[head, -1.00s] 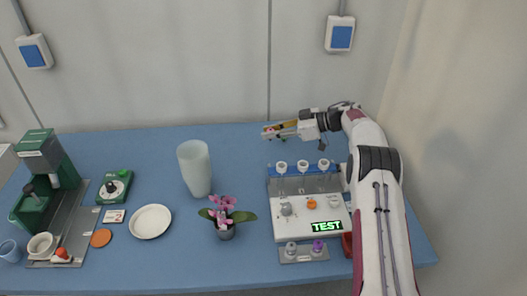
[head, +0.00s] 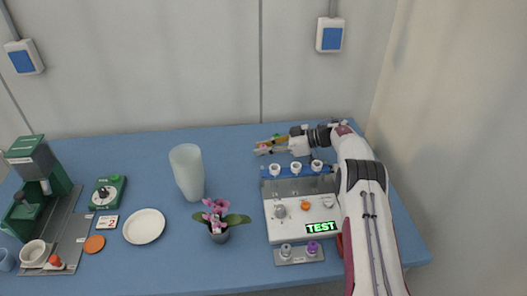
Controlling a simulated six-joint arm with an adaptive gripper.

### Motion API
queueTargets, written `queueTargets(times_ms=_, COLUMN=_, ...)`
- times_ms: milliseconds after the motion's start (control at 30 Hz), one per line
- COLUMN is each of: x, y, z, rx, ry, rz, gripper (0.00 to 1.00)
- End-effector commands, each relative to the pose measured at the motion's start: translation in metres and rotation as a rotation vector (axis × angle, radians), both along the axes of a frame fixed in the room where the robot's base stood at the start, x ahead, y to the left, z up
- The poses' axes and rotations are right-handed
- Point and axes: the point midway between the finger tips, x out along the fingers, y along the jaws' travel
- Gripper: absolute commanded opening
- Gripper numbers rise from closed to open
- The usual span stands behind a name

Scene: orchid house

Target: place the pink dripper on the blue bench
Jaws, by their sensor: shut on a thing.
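My gripper (head: 264,149) is at the back right of the blue bench (head: 150,165), reaching left just behind the rack. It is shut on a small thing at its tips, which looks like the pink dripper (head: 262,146). The dripper is tiny in this view and partly hidden by the fingers. I cannot tell whether it touches the bench top.
A blue rack with white cups (head: 296,169) stands just in front of my gripper, with a white test panel (head: 288,228) before it. A frosted vase (head: 187,172) stands to the left. A potted orchid (head: 218,222) is nearer. The bench's back middle is clear.

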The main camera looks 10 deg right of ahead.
Motion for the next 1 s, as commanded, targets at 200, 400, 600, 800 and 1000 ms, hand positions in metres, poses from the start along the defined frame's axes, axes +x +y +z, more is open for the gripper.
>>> queueTargets(times_ms=200, x=0.0, y=0.0, z=-0.015, rx=0.0, ry=0.0, rz=0.0, gripper=0.06)
queueTargets(times_ms=400, x=0.0, y=0.0, z=-0.015, rx=0.0, ry=-0.001, rz=-0.001, gripper=0.06)
queueTargets(times_ms=600, x=0.0, y=0.0, z=-0.017, rx=0.0, ry=-0.001, rz=0.0, gripper=0.06)
queueTargets(times_ms=800, x=0.0, y=0.0, z=-0.018, rx=-0.001, ry=-0.002, rz=0.0, gripper=0.34)
queueTargets(times_ms=1000, x=0.0, y=0.0, z=-0.018, rx=0.0, ry=-0.001, rz=-0.001, gripper=0.34)
